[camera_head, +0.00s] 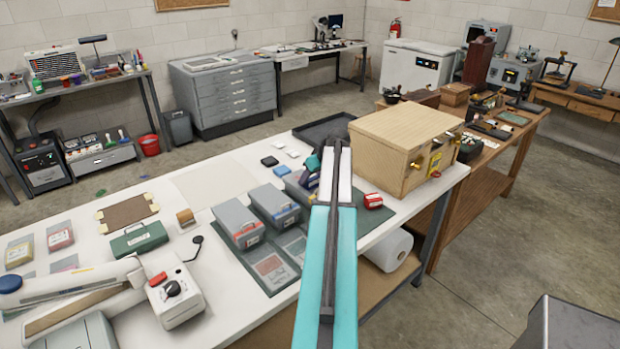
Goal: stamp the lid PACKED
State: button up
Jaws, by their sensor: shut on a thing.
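A pale wooden box (388,165) stands at the right end of the white table, its flat wooden lid (405,126) on top. The lid's visible surface looks plain. Brass-coloured and yellow fittings show on the box's right side. My teal and white arm rises up the middle of the picture and ends beside the box. Teal and dark parts show just left of the arm's upper end; I cannot tell whether they are my gripper. The fingers and anything in them are hidden behind the arm. A small red block (373,201) with a pale label lies right of the arm. No stamp is clearly identifiable.
Grey cases (238,219) sit on a dark mat left of the arm. A black tray (325,128) lies behind it. Small dark and white blocks lie nearby.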

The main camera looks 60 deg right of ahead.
jog(key=shift+r+p, duration=1.25)
jog(key=shift+r, duration=2.25)
